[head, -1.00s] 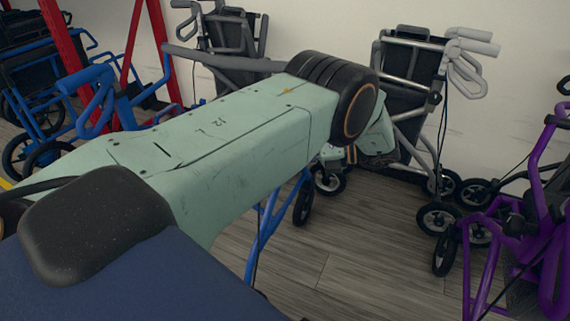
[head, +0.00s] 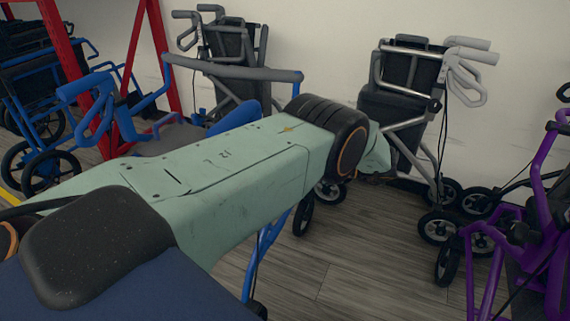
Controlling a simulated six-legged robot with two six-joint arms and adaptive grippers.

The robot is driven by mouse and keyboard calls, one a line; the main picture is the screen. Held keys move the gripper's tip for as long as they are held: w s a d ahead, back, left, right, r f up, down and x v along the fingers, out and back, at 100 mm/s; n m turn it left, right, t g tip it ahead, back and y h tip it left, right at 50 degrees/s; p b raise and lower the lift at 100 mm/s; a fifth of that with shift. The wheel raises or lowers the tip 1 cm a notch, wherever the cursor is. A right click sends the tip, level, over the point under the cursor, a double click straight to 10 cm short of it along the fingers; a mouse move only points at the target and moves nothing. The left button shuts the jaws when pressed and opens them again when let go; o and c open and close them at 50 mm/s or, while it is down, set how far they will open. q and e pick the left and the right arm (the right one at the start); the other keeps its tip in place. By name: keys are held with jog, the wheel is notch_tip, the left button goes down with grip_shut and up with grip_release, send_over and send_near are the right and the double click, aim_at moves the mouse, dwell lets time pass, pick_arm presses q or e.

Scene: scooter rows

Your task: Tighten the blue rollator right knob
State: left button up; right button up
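The blue rollator stands behind my pale green arm, which crosses the view from the lower left. Its blue frame (head: 264,248) shows below the arm, and its grey curved bar (head: 235,70) and blue handle (head: 85,90) show above it. The arm covers much of the rollator's middle. I cannot make out the right knob. Neither gripper shows; the far end of the arm turns away behind its black joint.
A grey rollator (head: 232,50) stands by the wall behind, and another (head: 402,90) stands to its right. A purple rollator (head: 545,200) is at the right edge. A red frame (head: 160,50) stands at left. Bare wooden floor (head: 370,260) lies between.

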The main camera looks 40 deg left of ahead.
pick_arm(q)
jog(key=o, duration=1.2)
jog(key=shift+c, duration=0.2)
